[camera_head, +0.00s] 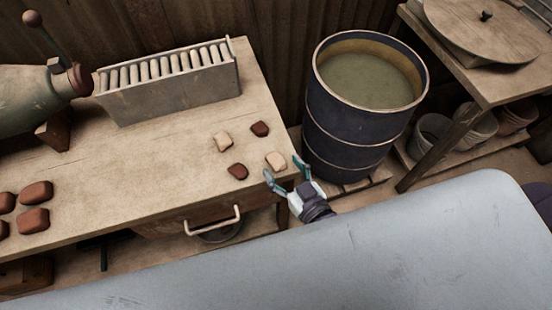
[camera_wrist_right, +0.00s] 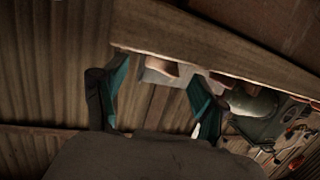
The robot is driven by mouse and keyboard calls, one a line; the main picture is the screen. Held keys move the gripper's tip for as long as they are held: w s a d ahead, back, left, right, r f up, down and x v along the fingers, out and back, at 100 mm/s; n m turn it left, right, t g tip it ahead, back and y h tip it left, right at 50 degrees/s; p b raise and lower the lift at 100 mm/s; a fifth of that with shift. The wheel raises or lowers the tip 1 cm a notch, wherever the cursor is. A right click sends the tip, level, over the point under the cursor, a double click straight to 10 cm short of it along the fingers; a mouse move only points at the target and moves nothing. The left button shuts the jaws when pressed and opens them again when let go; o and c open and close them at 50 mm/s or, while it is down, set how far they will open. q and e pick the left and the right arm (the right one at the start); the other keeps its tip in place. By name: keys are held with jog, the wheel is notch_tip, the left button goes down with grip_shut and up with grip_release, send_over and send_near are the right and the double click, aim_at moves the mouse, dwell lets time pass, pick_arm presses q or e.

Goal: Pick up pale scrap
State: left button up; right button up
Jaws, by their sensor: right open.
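Two pale scraps lie on the wooden bench in the head view. The nearer pale scrap (camera_head: 275,161) is close to the bench's right end, and the other pale scrap (camera_head: 223,141) is farther left and back. My right gripper (camera_head: 283,166) is open and empty at the bench's right front corner. Its fingertips are just short of the nearer pale scrap, on either side of it, and I cannot tell their height exactly. In the right wrist view, its teal fingers (camera_wrist_right: 158,80) are spread, with a pale shape by the bench edge between them. My left gripper is not in view.
Two dark red scraps, one behind (camera_head: 260,129) and one in front (camera_head: 238,171), lie close to the pale ones. A slotted rack (camera_head: 170,92) stands at the back of the bench (camera_head: 120,165). A dark barrel (camera_head: 352,135) stands right of the bench.

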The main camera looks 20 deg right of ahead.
jog(key=shift+x, duration=0.9)
jog(key=c, duration=1.2)
